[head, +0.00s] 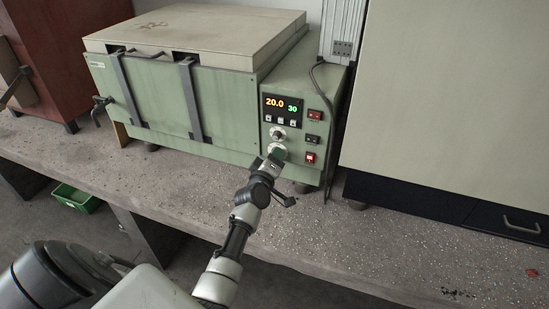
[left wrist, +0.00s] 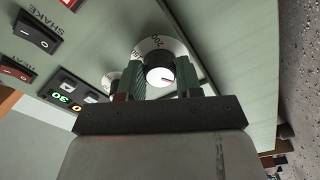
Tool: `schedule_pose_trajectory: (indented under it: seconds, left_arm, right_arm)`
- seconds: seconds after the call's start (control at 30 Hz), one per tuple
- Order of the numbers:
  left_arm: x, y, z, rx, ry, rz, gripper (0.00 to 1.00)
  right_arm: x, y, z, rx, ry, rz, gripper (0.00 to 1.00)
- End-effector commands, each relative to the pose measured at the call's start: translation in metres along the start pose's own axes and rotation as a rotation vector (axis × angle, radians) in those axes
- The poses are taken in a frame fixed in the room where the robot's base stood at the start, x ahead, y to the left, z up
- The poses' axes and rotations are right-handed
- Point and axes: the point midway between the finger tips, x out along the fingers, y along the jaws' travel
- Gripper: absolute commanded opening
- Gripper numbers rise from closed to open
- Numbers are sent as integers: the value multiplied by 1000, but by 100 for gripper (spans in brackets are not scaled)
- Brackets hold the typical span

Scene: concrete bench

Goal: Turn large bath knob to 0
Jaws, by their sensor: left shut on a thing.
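The green water bath (head: 165,105) stands on the bench with a control panel on its right front. In the head view this knob is mostly hidden by my left gripper (head: 274,158). In the left wrist view my left gripper (left wrist: 160,82) has its two green fingers on either side of the knob, shut on it. A smaller knob (head: 278,134) sits just above in the head view. My right gripper is not in view.
A display (head: 281,106) reads 20.0 and 30. Rocker switches (head: 311,135) line the panel's right side, the lowest lit red (head: 310,157). A cable (head: 329,150) hangs at the bath's right edge, beside a large pale cabinet (head: 455,100). The bench front is clear.

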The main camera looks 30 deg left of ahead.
Motion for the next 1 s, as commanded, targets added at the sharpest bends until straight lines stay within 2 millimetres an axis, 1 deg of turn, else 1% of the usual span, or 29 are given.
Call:
schedule_pose_trajectory:
  seconds: [0.5, 0.53, 0.67, 0.9, 1.0]
  left_arm:
    - [0, 0, 0, -20, 0, 0, 11]
    - [0, 0, 0, -20, 0, 0, 39]
    - [0, 0, 0, -19, 0, 0, 59]
    - [0, 0, 0, -18, 0, 0, 60]
    - [-4, 0, 0, -18, 0, -1, 60]
  right_arm:
    - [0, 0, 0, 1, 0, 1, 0]
    - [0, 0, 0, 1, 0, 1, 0]
    - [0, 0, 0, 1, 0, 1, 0]
    - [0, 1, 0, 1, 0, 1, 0]
    - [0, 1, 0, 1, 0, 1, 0]
